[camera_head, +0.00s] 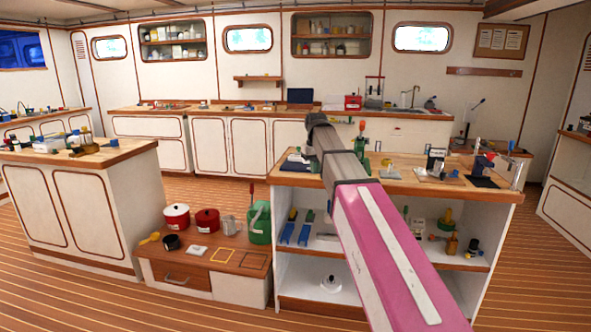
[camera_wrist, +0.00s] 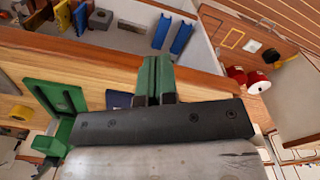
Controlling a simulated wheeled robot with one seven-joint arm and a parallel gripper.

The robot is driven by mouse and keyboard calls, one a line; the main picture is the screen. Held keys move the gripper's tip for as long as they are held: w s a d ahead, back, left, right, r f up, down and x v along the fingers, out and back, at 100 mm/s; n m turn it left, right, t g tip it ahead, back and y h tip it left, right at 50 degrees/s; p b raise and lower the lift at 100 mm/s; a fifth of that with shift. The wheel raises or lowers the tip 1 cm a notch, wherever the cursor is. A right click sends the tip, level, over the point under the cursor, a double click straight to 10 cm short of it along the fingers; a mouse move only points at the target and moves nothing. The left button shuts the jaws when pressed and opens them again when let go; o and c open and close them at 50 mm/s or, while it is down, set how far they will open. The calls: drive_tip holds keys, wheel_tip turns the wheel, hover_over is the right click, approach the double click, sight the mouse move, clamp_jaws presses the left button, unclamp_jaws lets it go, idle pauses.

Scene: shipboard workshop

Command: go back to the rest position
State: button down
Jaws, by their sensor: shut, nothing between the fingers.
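My gripper (camera_wrist: 156,68) shows in the wrist view with its two green fingers together and nothing between them. It is over the front edge of the wooden workbench top (camera_wrist: 110,66), with shelves below that edge. In the head view my pink and grey arm reaches across the middle to the workbench (camera_head: 400,179). The gripper itself is hidden there behind the arm's far end. A green bracket-like tool (camera_wrist: 56,108) stands on the bench beside the gripper in the wrist view, apart from the fingers.
Blue holders (camera_head: 287,232) lie on the shelf under the bench. A low cabinet (camera_head: 180,275) on the left carries red pots (camera_head: 177,217) and a green can (camera_head: 259,224). Another counter (camera_head: 75,158) stands farther left. Wooden floor is open at the front left.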

drive_tip(key=s+d+f+m, duration=0.1)
drive_tip(key=s+d+f, duration=0.3)
drive_tip(key=s+f, duration=0.4)
drive_tip(key=s+d+f+m, duration=0.1)
drive_tip(key=s+d+f, duration=0.2)
drive_tip(key=s+f, duration=0.5)
drive_tip(key=s+d+f+m, duration=0.1)
drive_tip(key=s+d+f, duration=0.3)
drive_tip(key=s+f, duration=0.5)
wheel_tip(320, 180, down, 11)
drive_tip(key=shift+d, duration=0.3)
